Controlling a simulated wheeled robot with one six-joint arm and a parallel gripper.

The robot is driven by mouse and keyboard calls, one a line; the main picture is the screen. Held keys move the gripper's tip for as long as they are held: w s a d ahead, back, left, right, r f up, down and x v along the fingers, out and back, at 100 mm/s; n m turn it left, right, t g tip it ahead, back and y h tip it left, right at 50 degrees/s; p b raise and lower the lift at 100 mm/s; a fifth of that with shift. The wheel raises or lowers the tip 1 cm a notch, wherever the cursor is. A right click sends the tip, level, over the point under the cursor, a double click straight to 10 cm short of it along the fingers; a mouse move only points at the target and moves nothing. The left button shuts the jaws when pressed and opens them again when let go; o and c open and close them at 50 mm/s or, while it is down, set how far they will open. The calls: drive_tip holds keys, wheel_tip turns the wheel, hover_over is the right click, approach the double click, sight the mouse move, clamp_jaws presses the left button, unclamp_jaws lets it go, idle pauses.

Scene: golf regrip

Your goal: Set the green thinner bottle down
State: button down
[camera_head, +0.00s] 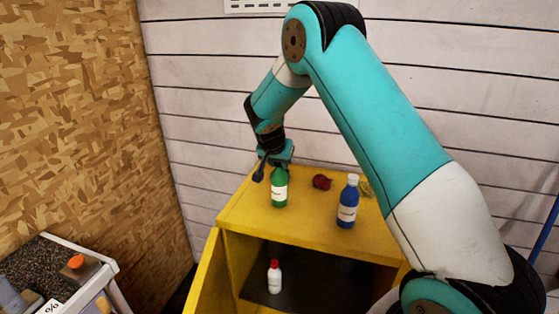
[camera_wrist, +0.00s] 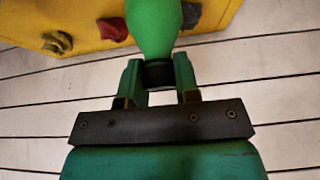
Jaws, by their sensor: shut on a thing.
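The green thinner bottle (camera_head: 279,188) has a white label and stands upright at the yellow cabinet's top (camera_head: 250,210), near its left part. I cannot tell whether its base touches the surface. My gripper (camera_head: 272,164) is at the bottle's neck from behind. In the wrist view my gripper (camera_wrist: 158,78) has its two fingers on either side of the bottle's dark cap, and the green bottle (camera_wrist: 154,25) extends away over the yellow top. The gripper is shut on the bottle.
A blue bottle (camera_head: 348,203) stands to the right on the cabinet top. A dark red lump (camera_head: 321,182) lies between them, farther back. A white bottle with red cap (camera_head: 274,277) stands inside the open cabinet. A cart (camera_head: 100,268) is at lower left.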

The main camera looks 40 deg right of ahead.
drive_tip(key=shift+f, duration=0.1)
drive_tip(key=c, duration=0.8)
unclamp_jaws()
drive_tip(key=shift+c, duration=0.2)
drive_tip(key=shift+r, duration=0.2)
drive_tip(key=b+v, duration=0.3)
drive_tip(key=v, duration=0.9)
drive_tip(key=s+a+r+n+y, duration=0.2)
drive_tip(key=s+a+n+y, duration=0.45)
drive_tip(key=s+a, duration=0.7)
drive_tip(key=s+a+n+g+y, duration=0.1)
drive_tip(key=s+a+n, duration=0.4)
drive_tip(key=s, duration=0.5)
drive_tip(key=s+a+n+g+y, duration=0.2)
drive_tip(key=s+a+n, duration=0.3)
drive_tip(key=s, duration=0.5)
drive_tip(key=shift+s+n+g, duration=0.2)
drive_tip(key=shift+n+g, duration=0.3)
drive_tip(key=shift+n, duration=0.05)
